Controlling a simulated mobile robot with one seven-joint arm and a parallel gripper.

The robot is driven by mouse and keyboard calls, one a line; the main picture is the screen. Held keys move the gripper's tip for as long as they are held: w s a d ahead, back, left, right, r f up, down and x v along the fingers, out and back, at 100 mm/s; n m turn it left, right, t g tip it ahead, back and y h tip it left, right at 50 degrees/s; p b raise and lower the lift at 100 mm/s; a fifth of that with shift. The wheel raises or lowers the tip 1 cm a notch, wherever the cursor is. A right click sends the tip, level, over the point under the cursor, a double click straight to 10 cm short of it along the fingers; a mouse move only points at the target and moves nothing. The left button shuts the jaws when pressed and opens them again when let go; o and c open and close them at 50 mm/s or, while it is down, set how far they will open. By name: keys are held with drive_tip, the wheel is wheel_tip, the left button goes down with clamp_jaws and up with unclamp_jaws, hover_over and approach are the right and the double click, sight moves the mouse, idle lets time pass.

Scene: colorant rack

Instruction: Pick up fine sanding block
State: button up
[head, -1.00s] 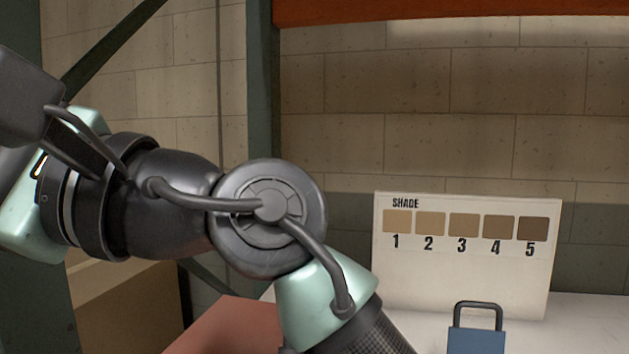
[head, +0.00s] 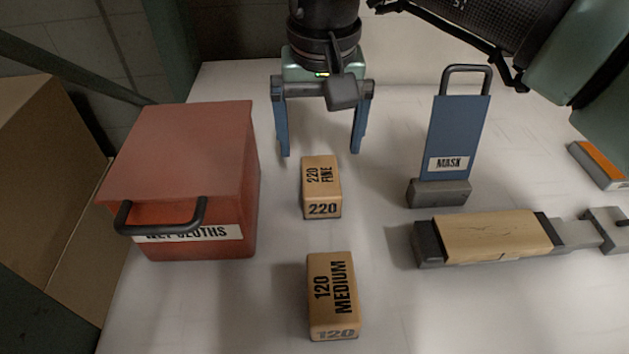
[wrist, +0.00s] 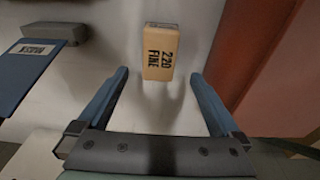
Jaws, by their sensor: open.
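The fine sanding block (head: 321,186) is a small tan block marked "220 FINE". It rests on the white surface near the middle of the head view. My gripper (head: 321,152) points down with its two blue fingers spread wide and nothing between them. In the head view the fingers are behind and above the block. In the wrist view the block (wrist: 160,52) lies beyond the open fingertips (wrist: 160,78), roughly centred between them, and looks apart from both.
A red wet-cloths box (head: 180,160) stands left of the block. A "120 MEDIUM" block (head: 333,295) lies in front. A blue mask plate (head: 455,135) on a grey foot and a wood-covered bar tool (head: 490,237) are to the right. A cardboard box (head: 45,170) is far left.

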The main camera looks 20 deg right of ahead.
sight(321, 175)
drive_tip(key=shift+w+d+f+b, duration=0.15)
drive_tip(key=shift+f+b, duration=0.1)
drive_tip(key=shift+f, duration=1.65)
drive_tip(key=shift+w+a+f+b, duration=0.1)
drive_tip(key=shift+f+b, duration=0.1)
drive_tip(key=shift+f, duration=1.7)
drive_tip(key=shift+f, duration=0.25)
drive_tip(key=c, duration=1.4)
drive_tip(key=shift+r, duration=0.1)
wheel_tip(321, 175, up, 10)
drive_tip(key=shift+r+p, duration=0.2)
drive_tip(key=shift+p, duration=0.55)
